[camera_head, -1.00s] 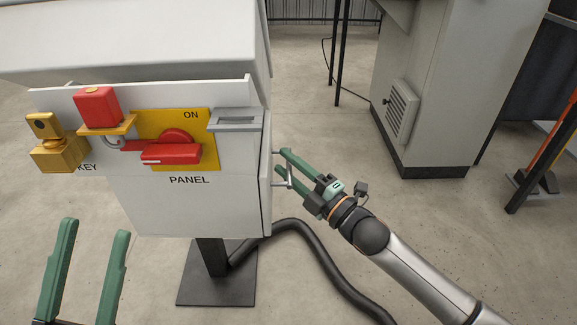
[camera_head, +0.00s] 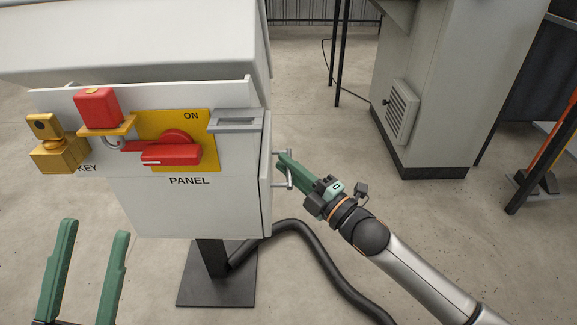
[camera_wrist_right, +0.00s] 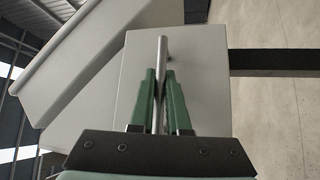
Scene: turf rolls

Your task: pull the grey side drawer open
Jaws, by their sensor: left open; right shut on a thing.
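The grey side drawer (camera_head: 266,178) is on the right side of the panel box, and its front sits close against the box. Its metal bar handle (camera_head: 289,170) stands out from the front; the bar also shows in the right wrist view (camera_wrist_right: 162,55) against the drawer front (camera_wrist_right: 200,88). My right gripper (camera_head: 285,162) is shut on the handle, with one green finger on each side of the bar in the right wrist view (camera_wrist_right: 161,100). My left gripper (camera_head: 90,245) is open and empty at the lower left, below and in front of the panel box.
The panel box (camera_head: 180,210) carries a red switch handle (camera_head: 172,152), a red padlock (camera_head: 98,107) and a brass key block (camera_head: 58,153). A black hose (camera_head: 320,255) runs on the floor below. A grey cabinet (camera_head: 440,90) stands behind right; floor right of the drawer is clear.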

